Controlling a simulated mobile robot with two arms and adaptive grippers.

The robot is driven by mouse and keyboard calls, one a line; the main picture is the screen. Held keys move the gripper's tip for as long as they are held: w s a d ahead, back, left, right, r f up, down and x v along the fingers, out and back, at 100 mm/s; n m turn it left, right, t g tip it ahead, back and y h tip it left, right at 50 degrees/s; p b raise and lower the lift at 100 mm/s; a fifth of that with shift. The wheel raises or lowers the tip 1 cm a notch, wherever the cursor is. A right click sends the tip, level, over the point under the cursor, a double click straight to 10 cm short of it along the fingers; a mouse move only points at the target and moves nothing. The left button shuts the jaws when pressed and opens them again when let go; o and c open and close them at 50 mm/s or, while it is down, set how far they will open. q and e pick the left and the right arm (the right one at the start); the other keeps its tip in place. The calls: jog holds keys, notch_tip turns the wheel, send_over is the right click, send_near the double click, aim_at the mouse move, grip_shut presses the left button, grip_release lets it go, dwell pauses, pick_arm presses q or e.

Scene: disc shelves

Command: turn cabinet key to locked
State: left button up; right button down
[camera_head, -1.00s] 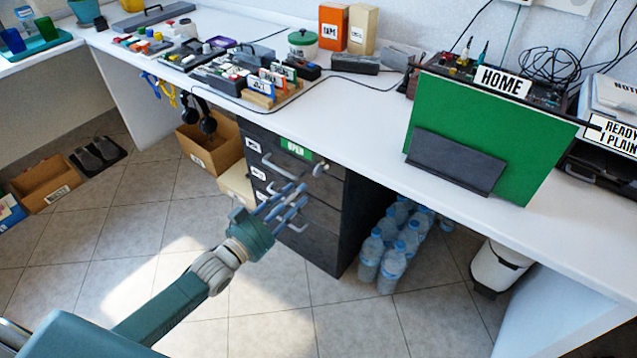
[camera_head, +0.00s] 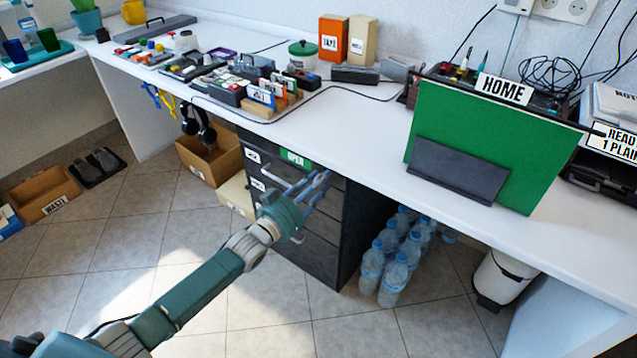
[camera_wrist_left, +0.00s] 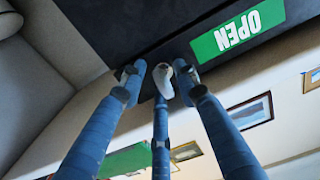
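A dark drawer cabinet (camera_head: 322,235) stands under the white desk, with a green OPEN label (camera_head: 295,159) at its top edge. My left gripper (camera_head: 318,182) is at the upper right of the cabinet front, over the key's spot, and hides the key in the head view. In the left wrist view the gripper (camera_wrist_left: 163,80) has its blue fingers spread, with tips close to the dark cabinet face. A pale key or lock part (camera_wrist_left: 181,68) shows between the fingertips, beside the OPEN label (camera_wrist_left: 238,32). I cannot tell whether the fingers touch it. My right gripper is not in view.
Several water bottles (camera_head: 390,262) stand right of the cabinet. A cardboard box (camera_head: 212,160) is to its left. The white desk (camera_head: 345,130) overhangs above, with a green HOME board (camera_head: 535,150) on the right. The tiled floor in front is clear.

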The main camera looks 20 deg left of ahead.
pick_arm(q)
grip_shut()
